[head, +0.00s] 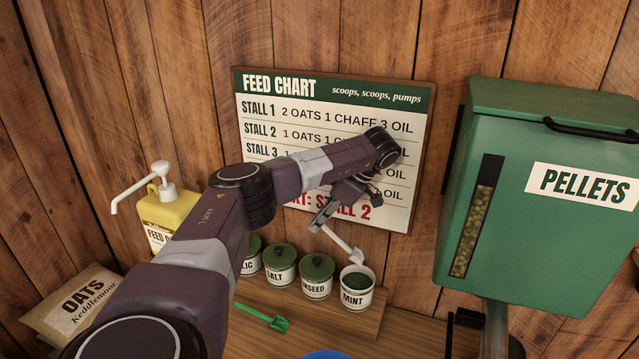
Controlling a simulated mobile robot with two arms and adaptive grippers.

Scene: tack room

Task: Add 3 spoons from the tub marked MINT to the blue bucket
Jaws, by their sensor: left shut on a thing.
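The tub marked MINT (356,299) stands at the right end of a row of small white tubs on the wooden shelf. It is open and dark green stuff shows inside. My left gripper (322,217) is shut on the handle of a white spoon (345,246). The spoon slants down to the right, and its bowl is just above the rim of the MINT tub. I cannot tell whether the bowl holds anything. Only the rim of the blue bucket (325,355) shows at the bottom edge; its inside is out of view. My right gripper is not in view.
A green scoop (265,317) lies in front. A yellow pump jug (168,213), an oats sack (75,305), a feed chart (255,135) and a green PELLETS bin (535,230) surround the shelf.

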